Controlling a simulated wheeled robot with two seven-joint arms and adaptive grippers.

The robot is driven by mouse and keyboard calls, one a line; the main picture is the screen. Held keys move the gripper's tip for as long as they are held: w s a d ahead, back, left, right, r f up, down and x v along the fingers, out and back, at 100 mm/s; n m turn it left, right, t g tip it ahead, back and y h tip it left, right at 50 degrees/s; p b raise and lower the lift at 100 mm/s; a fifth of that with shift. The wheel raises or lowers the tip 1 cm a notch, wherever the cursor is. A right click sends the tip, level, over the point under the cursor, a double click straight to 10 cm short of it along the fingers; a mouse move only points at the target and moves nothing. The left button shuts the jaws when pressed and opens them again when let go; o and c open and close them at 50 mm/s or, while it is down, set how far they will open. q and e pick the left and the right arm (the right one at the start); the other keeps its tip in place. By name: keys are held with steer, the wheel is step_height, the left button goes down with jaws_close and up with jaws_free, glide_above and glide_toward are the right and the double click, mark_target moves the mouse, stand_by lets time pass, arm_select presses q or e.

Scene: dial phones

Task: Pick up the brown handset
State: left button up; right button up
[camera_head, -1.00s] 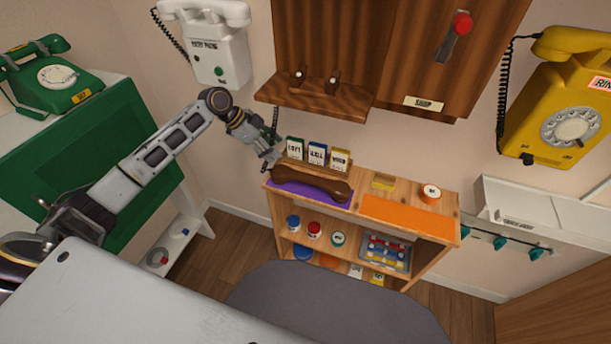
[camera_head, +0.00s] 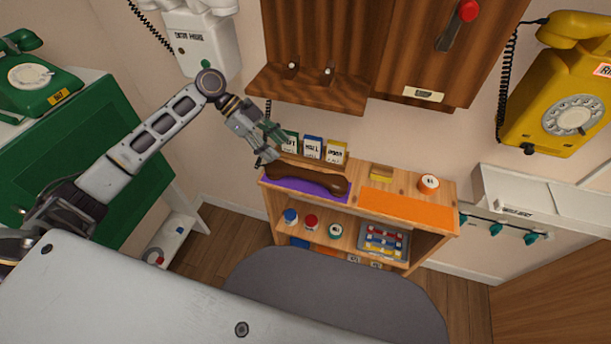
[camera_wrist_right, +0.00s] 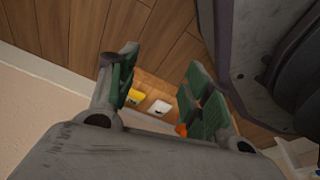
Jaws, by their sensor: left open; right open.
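The brown handset (camera_head: 308,178) lies on a purple mat (camera_head: 322,194) on the left part of the wooden shelf unit's top. My left gripper (camera_head: 272,147) is open and empty, close to the handset's left end and in front of the small labelled boxes in the picture. I cannot tell whether it touches either. My right gripper (camera_wrist_right: 158,95) shows only in the right wrist view. It is open, with nothing between its green-padded fingers but the view of the floor and shelf beyond.
Labelled boxes (camera_head: 312,148) stand behind the handset. A wooden wall cabinet (camera_head: 310,88) overhangs above. A grey rounded surface (camera_head: 335,300) is in front.

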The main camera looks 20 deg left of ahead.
mark_target(304, 171)
arm_select(q)
steer(key=x, duration=0.7)
steer(key=shift+d+f, duration=0.1)
steer(key=shift+d+f+b, duration=0.3)
arm_select(e)
steer(key=shift+w+a+r, duration=0.55)
steer(key=shift+r, duration=0.15)
arm_select(q)
steer(key=shift+d+f, duration=0.1)
arm_select(e)
steer(key=shift+s+f, duration=0.1)
steer(key=shift+s, duration=0.05)
arm_select(q)
steer(key=shift+d+f, duration=0.4)
steer(key=x, duration=0.3)
steer(key=shift+w+d+f, duration=0.1)
steer(key=shift+d+f, duration=0.15)
steer(key=shift+f, duration=0.05)
arm_select(e)
steer(key=shift+a+r, duration=0.2)
steer(key=shift+r, duration=0.45)
arm_select(q)
steer(key=shift+c, duration=0.3)
arm_select(e)
steer(key=shift+w, duration=0.35)
arm_select(q)
jaws_close()
arm_select(e)
steer(key=shift+w, duration=0.15)
